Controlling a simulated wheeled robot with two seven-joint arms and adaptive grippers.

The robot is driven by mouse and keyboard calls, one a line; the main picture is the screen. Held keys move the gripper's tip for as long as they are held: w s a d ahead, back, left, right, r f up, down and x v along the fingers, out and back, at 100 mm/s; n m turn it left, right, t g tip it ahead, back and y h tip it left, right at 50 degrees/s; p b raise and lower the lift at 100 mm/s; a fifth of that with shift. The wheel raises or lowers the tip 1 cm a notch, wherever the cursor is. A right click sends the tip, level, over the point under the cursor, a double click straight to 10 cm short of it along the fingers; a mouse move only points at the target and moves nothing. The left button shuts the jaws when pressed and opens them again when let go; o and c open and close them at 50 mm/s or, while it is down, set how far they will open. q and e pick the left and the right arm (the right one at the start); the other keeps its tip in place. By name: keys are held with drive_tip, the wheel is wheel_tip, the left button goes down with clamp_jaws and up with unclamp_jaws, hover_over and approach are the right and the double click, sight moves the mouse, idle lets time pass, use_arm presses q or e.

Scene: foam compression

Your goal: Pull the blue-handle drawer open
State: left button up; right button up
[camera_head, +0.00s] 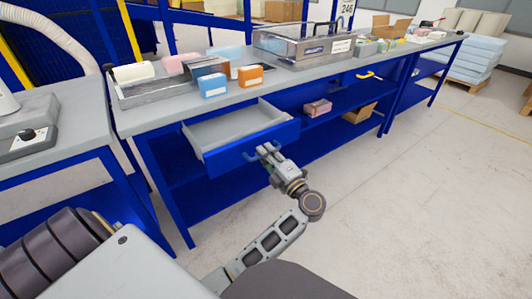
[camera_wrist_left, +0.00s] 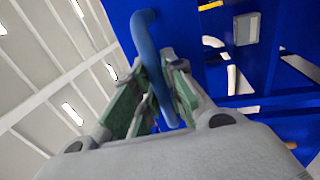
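The blue-fronted drawer (camera_head: 243,148) under the workbench stands pulled out, with its empty grey inside (camera_head: 235,126) showing. Its blue bar handle (camera_wrist_left: 146,40) is on the front face. My left gripper (camera_head: 267,151) is at the drawer front, on the handle. In the left wrist view, the green-padded fingers (camera_wrist_left: 157,68) lie on both sides of the handle bar and appear closed on it. My right gripper is in neither view.
The grey workbench top (camera_head: 150,118) carries blue and orange boxes (camera_head: 250,76) and a clear-lidded machine (camera_head: 303,43). A blue lower shelf (camera_head: 345,98) holds a pink box (camera_head: 318,107). The floor (camera_head: 420,190) to the right is clear.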

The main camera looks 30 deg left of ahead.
use_arm(q)
drive_tip(key=o, duration=0.3)
drive_tip(key=shift+o, duration=0.2)
drive_tip(key=v, duration=0.8)
drive_tip(key=shift+d+f, duration=0.25)
drive_tip(key=shift+f, duration=0.05)
idle(0.4)
drive_tip(key=shift+r+x, duration=0.1)
drive_tip(key=shift+x, duration=1.95)
drive_tip(key=shift+r+x, duration=0.15)
drive_tip(key=shift+x, duration=1.9)
drive_tip(key=shift+s, duration=0.1)
drive_tip(key=shift+d, duration=0.1)
